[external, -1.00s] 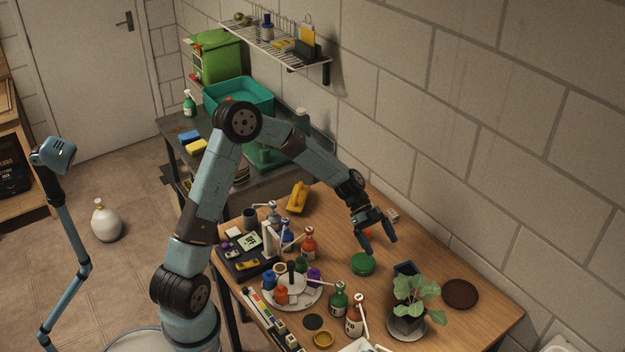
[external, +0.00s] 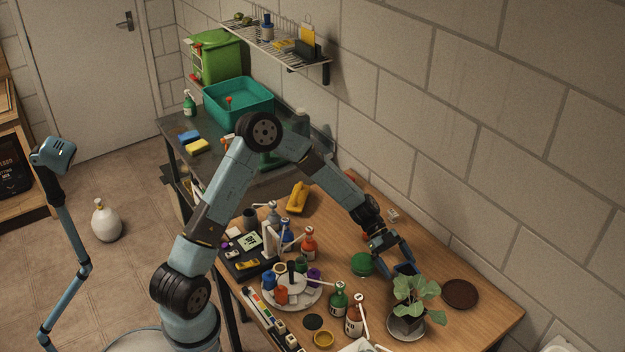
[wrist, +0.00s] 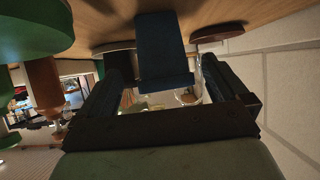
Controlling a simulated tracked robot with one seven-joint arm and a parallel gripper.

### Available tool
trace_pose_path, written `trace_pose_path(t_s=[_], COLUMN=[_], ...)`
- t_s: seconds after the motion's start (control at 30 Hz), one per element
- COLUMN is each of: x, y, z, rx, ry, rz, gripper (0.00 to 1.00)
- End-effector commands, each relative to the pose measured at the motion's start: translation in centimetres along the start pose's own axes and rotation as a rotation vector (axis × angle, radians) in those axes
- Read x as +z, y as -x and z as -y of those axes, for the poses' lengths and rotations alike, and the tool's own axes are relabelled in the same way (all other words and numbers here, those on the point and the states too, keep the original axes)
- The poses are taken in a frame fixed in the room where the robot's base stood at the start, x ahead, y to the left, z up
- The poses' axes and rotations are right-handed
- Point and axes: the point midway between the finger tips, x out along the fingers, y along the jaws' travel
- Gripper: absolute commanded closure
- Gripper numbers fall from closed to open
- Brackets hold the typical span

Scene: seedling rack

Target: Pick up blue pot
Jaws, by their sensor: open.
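The blue pot (external: 406,269) is small and dark and stands on the wooden table (external: 473,317), just behind the leafy plant. In the wrist view the blue pot (wrist: 163,48) appears upside down, centred between my two fingers. My gripper (external: 394,262) is low over the table, right at the pot, with its fingers partly covering it in the external view. My gripper (wrist: 168,78) is open, one finger on each side of the pot. I cannot tell whether either finger touches it.
A leafy plant (external: 417,291) on a pale saucer stands close in front of the pot. A green round object (external: 362,264) lies to its left and a brown saucer (external: 460,294) to its right. Several bottles crowd the left. The wall runs behind the table.

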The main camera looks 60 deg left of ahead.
Motion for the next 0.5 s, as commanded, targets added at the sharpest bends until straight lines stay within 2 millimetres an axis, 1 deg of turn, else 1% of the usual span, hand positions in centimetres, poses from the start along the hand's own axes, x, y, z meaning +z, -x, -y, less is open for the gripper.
trace_pose_path(t_s=[0.17, 0.4, 0.5], x=[-0.2, -0.4, -0.3], y=[-1.4, -4.6, -5.1], z=[0.0, 0.0, 0.1], rx=[0.003, 0.003, 0.001], ry=[0.0, 0.0, 0.0], rz=[-0.001, -0.001, 0.0], gripper=[0.0, 0.0, 0.0])
